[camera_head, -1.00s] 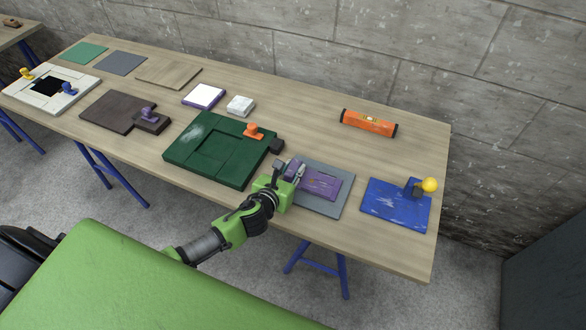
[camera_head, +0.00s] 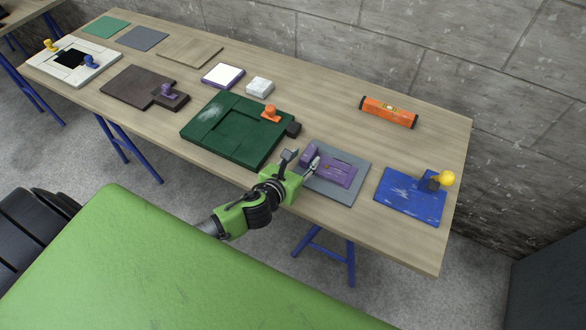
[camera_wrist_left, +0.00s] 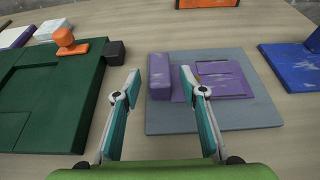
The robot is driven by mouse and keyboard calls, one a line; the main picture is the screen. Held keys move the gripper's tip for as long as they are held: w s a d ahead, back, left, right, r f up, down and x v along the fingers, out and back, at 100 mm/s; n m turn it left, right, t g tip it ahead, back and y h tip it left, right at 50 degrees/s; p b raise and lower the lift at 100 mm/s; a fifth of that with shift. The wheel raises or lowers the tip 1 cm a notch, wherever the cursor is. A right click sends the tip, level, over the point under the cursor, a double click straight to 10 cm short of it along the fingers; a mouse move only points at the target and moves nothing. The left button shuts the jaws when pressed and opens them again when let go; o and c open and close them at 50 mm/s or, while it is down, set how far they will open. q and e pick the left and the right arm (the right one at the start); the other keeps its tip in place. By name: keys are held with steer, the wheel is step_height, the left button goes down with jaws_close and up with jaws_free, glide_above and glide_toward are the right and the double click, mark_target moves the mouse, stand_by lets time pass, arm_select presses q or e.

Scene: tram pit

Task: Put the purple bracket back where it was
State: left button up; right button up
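The purple bracket (camera_head: 336,170) lies on a grey mat (camera_head: 352,190) near the table's front edge. In the left wrist view the bracket (camera_wrist_left: 225,82) shows as a flat plate with a raised block (camera_wrist_left: 160,75) at its left end. My left gripper (camera_head: 301,160) is at the mat's left side, just in front of the raised block. In the left wrist view its two fingers (camera_wrist_left: 160,82) are spread apart with nothing between their tips. One finger overlaps the plate in that view; I cannot tell whether it touches. My right gripper is not in view.
A green board (camera_head: 225,140) with an orange-knobbed piece (camera_head: 270,113) is left of the mat. A blue plate (camera_head: 410,200) with a yellow knob (camera_head: 446,179) is right. An orange level (camera_head: 389,112) lies behind. Bare tabletop lies between level and mat.

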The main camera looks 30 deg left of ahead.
arm_select(q)
steer(key=v, duration=0.8)
steer(key=shift+b, duration=0.3)
